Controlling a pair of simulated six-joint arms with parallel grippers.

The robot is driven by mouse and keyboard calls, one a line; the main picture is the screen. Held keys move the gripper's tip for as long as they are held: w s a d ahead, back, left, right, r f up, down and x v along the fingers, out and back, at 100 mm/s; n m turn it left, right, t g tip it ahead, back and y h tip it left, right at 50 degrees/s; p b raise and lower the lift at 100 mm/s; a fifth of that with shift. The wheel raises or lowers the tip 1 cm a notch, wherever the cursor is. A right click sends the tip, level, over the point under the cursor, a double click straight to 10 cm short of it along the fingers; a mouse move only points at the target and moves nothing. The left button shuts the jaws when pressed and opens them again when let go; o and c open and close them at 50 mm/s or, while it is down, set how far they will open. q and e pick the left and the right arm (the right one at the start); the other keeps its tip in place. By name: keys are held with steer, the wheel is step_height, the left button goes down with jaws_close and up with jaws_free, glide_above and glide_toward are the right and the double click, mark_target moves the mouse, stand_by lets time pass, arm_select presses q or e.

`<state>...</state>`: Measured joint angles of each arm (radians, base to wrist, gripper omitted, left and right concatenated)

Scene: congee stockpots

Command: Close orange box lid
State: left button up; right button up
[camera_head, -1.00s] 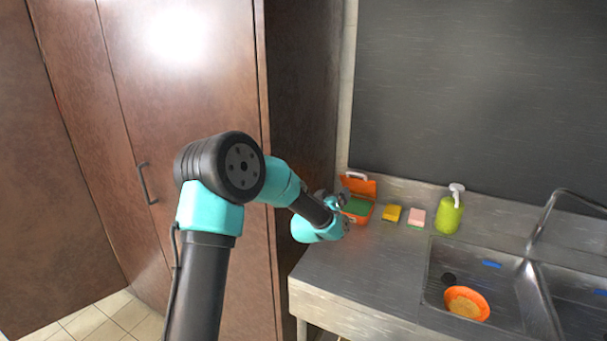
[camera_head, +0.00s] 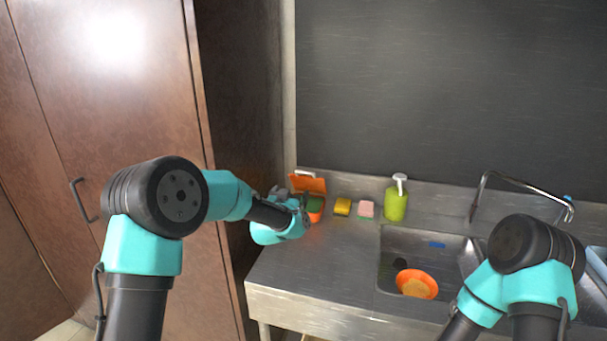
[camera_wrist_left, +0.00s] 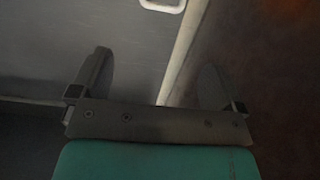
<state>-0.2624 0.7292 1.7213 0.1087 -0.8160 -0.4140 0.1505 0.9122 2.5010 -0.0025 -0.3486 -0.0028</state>
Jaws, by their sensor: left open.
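The orange box (camera_head: 316,215) stands at the back left of the steel counter, with green inside it. Its orange lid (camera_head: 313,184) is raised at the back, with a white handle on top. My left gripper (camera_head: 293,198) is at the left side of the box and partly hides it. In the left wrist view its two fingers are wide apart with nothing between them. A white handle-like loop (camera_wrist_left: 163,6) shows at the top edge of that view. Whether the fingers touch the box or lid I cannot tell. My right arm shows at lower right, its gripper out of sight.
A yellow sponge (camera_head: 342,207), a pink sponge (camera_head: 366,209) and a green soap bottle (camera_head: 395,203) stand right of the box. The sink holds an orange bowl (camera_head: 417,284). A tall brown cabinet (camera_head: 120,90) bounds the left. The front counter is clear.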

mark_target(305, 173)
arm_select(q)
steer(key=w+d, duration=0.1)
steer(key=w, duration=0.4)
steer(key=w+d, duration=0.1)
steer(key=w, duration=0.5)
steer(key=w+d, duration=0.1)
steer(key=w, duration=0.4)
steer(key=shift+w+d, duration=0.1)
steer(key=shift+w, duration=0.2)
steer(key=shift+c, duration=0.2)
steer(key=shift+s, duration=0.1)
steer(key=c, duration=0.9)
